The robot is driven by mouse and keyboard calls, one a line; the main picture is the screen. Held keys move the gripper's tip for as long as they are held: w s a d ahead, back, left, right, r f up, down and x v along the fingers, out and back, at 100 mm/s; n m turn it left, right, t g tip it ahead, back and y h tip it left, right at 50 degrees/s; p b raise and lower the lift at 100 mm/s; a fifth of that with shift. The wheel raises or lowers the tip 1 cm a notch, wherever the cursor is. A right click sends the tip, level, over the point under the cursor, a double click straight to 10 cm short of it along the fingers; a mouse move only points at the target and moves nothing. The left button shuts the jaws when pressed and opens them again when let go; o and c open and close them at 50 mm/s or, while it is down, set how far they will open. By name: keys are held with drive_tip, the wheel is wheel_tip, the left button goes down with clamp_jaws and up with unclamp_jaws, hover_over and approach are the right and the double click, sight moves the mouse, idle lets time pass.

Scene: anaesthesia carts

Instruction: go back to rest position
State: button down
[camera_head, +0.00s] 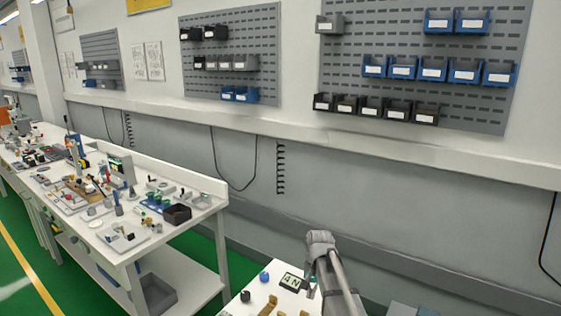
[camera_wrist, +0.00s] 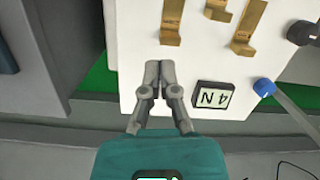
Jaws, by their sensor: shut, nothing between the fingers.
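My gripper (camera_wrist: 160,68) is shut and empty in the wrist view, with its fingertips together above the edge of a white table top (camera_wrist: 127,58). In the head view my arm reaches forward at the bottom right, over the near table (camera_head: 262,292), and my fingers cannot be made out clearly there.
Brass brackets (camera_wrist: 172,22) and a blue knob (camera_wrist: 264,87) sit on the near table. A long white workbench (camera_head: 140,238) crowded with parts stands at left. Pegboards with blue bins (camera_head: 433,68) hang on the wall. Green floor (camera_head: 195,243) shows between the tables.

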drive_tip(key=s+d+r+n+p, duration=0.1)
drive_tip(key=s+d+n, duration=0.1)
drive_tip(key=s, duration=0.6)
drive_tip(key=s+d+n+t+h, duration=0.1)
drive_tip(key=s+d+n, duration=0.1)
drive_tip(key=s+d, duration=0.3)
drive_tip(key=s, duration=0.3)
drive_tip(key=shift+s+d+r+n+p, duration=0.15)
drive_tip(key=shift+s+r+n+p, duration=0.1)
drive_tip(key=shift+r+n+p, duration=0.1)
idle(3.0)
